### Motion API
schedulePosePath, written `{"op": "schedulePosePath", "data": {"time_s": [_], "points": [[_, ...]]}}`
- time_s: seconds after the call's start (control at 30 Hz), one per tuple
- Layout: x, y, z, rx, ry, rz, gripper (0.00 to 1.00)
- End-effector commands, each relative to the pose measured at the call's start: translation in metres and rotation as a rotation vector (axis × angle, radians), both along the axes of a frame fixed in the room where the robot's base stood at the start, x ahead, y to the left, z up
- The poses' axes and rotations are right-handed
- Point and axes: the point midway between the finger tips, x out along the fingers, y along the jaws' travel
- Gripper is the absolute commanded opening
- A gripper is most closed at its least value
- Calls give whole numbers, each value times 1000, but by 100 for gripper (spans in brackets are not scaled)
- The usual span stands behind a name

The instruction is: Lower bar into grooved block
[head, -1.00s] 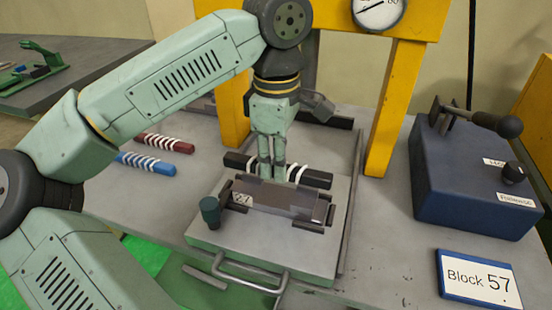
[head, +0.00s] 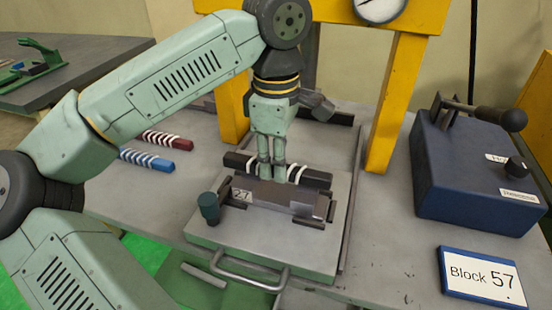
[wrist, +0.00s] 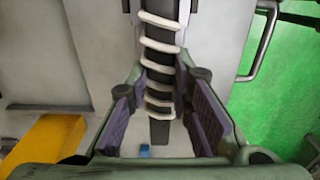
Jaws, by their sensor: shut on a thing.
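A dark bar (head: 318,178) wound with white cord lies level in my gripper (head: 271,178) in the head view. In the wrist view the bar (wrist: 160,75) runs lengthwise between the two fingers (wrist: 160,95), which are shut on it. The grey grooved block (head: 275,195) sits on a light grey plate, just in front of the bar as the head view shows it. A small tag on its left end seems to read 27. My fingers hide the bar's middle, and I cannot tell whether the bar touches the block.
A red bar (head: 168,140) and a blue bar (head: 145,160), both wound, lie to the left. A yellow press frame (head: 395,105) stands behind. A dark blue lever box (head: 470,175) and a sign reading Block 57 (head: 483,279) are at the right. A knob (head: 209,205) stands on the plate.

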Motion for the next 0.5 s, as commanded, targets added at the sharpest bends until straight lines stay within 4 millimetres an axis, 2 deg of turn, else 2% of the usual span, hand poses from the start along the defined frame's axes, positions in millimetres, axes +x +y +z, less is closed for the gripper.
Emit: {"op": "schedulePosePath", "data": {"time_s": [0.5], "points": [[0, 0, -22, 0, 0, 0, 0]]}}
